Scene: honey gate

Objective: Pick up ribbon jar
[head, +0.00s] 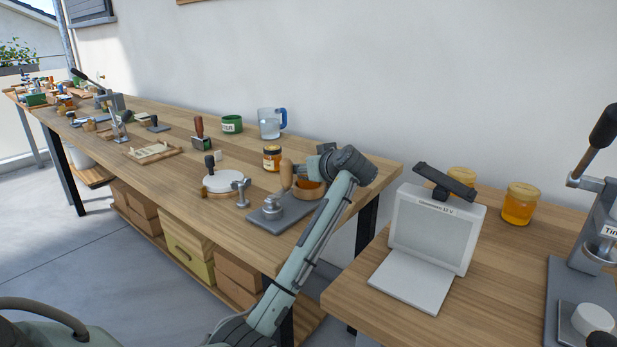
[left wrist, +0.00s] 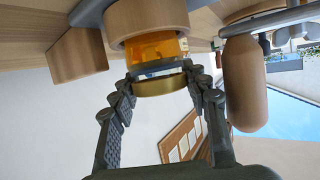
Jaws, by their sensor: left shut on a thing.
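A jar of amber honey with a gold lid (left wrist: 160,86) stands in a round wooden holder (left wrist: 145,17), seen upside down in the left wrist view. My left gripper (left wrist: 163,80) is shut on this jar, its fingers on both sides of the lid. I cannot see a ribbon on it. In the head view my left gripper (head: 318,165) is above the wooden holder (head: 308,193), with a little orange of the jar showing; my wrist hides part of the jar. My right gripper is not in view.
A wooden pear-shaped handle (head: 286,173) stands close to the holder. A smaller honey jar (head: 272,158), a blue-handled jug (head: 270,123) and a green pot (head: 232,124) are behind. A grey display (head: 432,230) and a honey jar (head: 520,203) are on the right table.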

